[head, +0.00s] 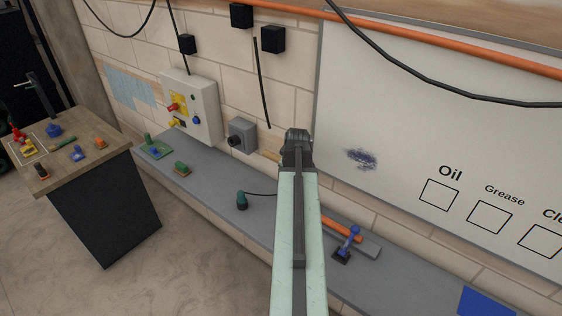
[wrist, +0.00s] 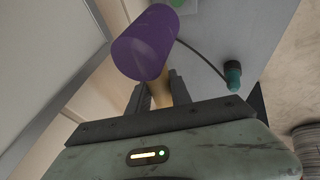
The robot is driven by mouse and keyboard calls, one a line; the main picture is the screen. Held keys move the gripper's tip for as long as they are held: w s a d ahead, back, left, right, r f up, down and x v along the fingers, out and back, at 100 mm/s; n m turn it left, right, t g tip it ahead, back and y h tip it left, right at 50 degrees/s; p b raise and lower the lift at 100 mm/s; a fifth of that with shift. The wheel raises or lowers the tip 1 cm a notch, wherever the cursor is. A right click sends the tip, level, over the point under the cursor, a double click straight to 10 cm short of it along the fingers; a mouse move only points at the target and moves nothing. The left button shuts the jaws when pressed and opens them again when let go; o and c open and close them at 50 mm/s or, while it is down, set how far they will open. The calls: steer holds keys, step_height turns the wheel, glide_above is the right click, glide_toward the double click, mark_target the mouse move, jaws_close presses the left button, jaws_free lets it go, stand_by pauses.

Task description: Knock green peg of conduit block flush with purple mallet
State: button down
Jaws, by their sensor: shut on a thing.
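The purple mallet (wrist: 145,43) fills the upper middle of the wrist view, its tan handle (wrist: 160,92) between my gripper's fingers (wrist: 158,95). My gripper is shut on the handle. In the head view my gripper (head: 297,140) is in front of the wall, above the grey shelf, and the mallet head is hidden there. A green patch (wrist: 178,3) shows past the mallet in the wrist view.
A teal-and-black plug (head: 241,200) with a cable lies on the shelf (head: 215,188). A green piece (head: 153,147) lies farther left. A control box (head: 189,108) and grey box (head: 242,135) are on the wall. A blue-handled lever (head: 349,242) and orange-handled tool (head: 341,229) are at right.

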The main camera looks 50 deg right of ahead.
stand_by(0.3)
steer(key=shift+s+r, duration=0.1)
step_height(320, 180, down, 5)
steer(key=b, duration=0.5)
steer(key=shift+f, duration=0.2)
steer(key=shift+f+b, duration=0.8)
steer(key=shift+b, duration=0.1)
step_height(320, 180, up, 5)
steer(key=p, duration=0.5)
steer(key=shift+r, duration=0.1)
